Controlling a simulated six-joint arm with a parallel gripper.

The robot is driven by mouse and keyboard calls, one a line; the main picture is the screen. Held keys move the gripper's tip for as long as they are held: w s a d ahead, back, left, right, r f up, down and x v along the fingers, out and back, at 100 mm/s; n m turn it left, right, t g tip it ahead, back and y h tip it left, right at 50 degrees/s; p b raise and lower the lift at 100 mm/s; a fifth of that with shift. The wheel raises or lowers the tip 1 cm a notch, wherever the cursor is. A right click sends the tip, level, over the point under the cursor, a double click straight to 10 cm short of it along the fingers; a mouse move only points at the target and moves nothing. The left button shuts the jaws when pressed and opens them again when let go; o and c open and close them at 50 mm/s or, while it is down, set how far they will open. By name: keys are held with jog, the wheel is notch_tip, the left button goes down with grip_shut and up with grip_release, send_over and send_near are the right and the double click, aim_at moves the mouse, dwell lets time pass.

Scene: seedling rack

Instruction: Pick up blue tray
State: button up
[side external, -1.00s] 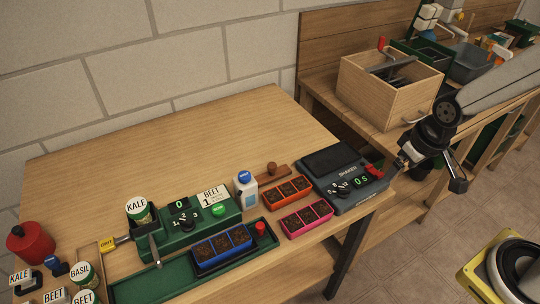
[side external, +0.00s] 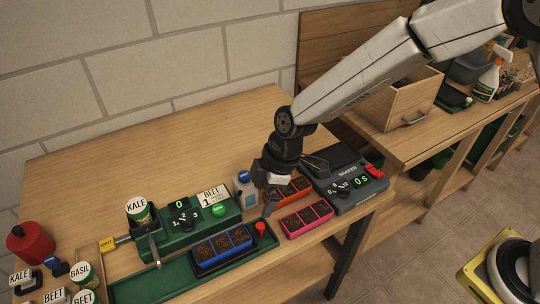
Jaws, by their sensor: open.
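The blue tray (side external: 222,250), with several dark soil cells, sits on the right part of the long green base (side external: 150,285) in the side external view. My gripper (side external: 283,200) is open and empty. It points down above the table, to the right of and behind the blue tray, apart from it. It partly covers the orange tray (side external: 300,184) and the white bottle (side external: 243,186).
A pink tray (side external: 306,217) lies right of the blue tray. A green seeder (side external: 190,222) with a card and a KALE can (side external: 138,210) stands behind the blue tray. A red knob (side external: 261,228) is close to the tray's right end.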

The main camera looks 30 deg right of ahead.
aim_at(223, 242)
jog(key=a+n, duration=0.1)
jog(key=a, duration=0.1)
jog(key=a+f+n, duration=0.1)
jog(key=a, duration=0.2)
jog(key=s+a+n, duration=0.1)
jog(key=a, duration=0.1)
jog(key=shift+a+f+g+y, duration=0.25)
jog(key=shift+f+g+y, duration=0.15)
jog(key=shift+f, duration=0.15)
jog(key=shift+x, duration=1.15)
jog(key=shift+x, duration=2.6)
jog(key=c, duration=1.3)
